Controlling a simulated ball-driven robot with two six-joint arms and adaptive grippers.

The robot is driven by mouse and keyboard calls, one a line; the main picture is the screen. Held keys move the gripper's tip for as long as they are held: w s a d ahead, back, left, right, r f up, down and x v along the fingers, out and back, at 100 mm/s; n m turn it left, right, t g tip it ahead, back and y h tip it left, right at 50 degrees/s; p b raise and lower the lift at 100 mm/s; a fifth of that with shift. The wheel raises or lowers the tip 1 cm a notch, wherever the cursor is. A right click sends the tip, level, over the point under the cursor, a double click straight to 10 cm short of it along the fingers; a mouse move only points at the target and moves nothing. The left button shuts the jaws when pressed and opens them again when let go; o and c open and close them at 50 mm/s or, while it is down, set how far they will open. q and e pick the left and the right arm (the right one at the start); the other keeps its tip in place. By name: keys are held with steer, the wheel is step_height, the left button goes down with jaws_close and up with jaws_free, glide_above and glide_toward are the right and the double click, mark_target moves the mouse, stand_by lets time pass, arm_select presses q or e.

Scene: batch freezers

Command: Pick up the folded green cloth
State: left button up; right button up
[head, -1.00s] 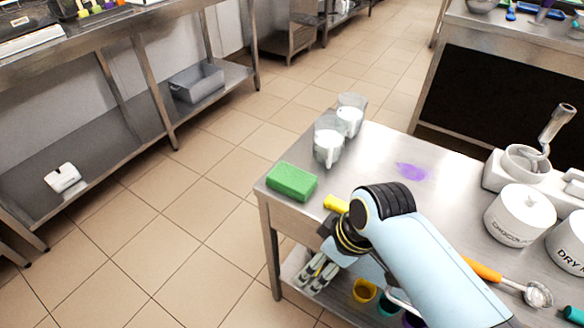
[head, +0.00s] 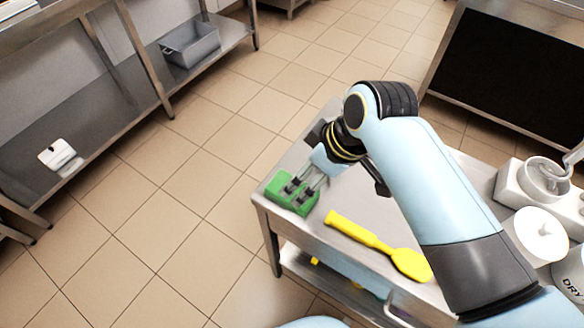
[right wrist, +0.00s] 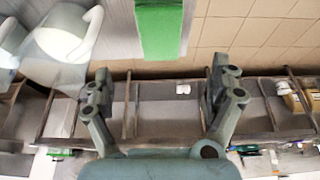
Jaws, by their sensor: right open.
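The folded green cloth (head: 278,187) lies at the left corner of the steel table, a thick green block. My right gripper (head: 295,195) is over it, with its two fingers in front of part of the cloth; I cannot tell from the head view whether they touch it. In the right wrist view the cloth (right wrist: 160,30) is at the top middle, between the directions of the two spread fingers and beyond their tips. The right gripper (right wrist: 162,72) is open with nothing between its fingers. My left gripper is not in view.
A yellow spatula (head: 375,242) lies on the steel table (head: 345,205) right of the cloth. White tubs (head: 538,235) are at the right. Tiled floor left of the table is free.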

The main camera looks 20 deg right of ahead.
mark_target(296, 191)
steer(key=x, duration=0.2)
steer(key=shift+a+f, duration=0.15)
steer(key=shift+f, duration=0.2)
steer(key=shift+x, duration=0.9)
steer(key=shift+f, duration=0.35)
steer(key=x, duration=0.4)
steer(key=shift+s+d+f, duration=0.15)
steer(key=shift+d+f, duration=0.1)
steer(key=shift+f, duration=0.35)
steer(key=shift+c, duration=0.4)
steer(key=c, duration=0.5)
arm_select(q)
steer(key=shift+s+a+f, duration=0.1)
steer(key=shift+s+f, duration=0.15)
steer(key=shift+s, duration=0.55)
arm_select(e)
steer(key=c, duration=0.7)
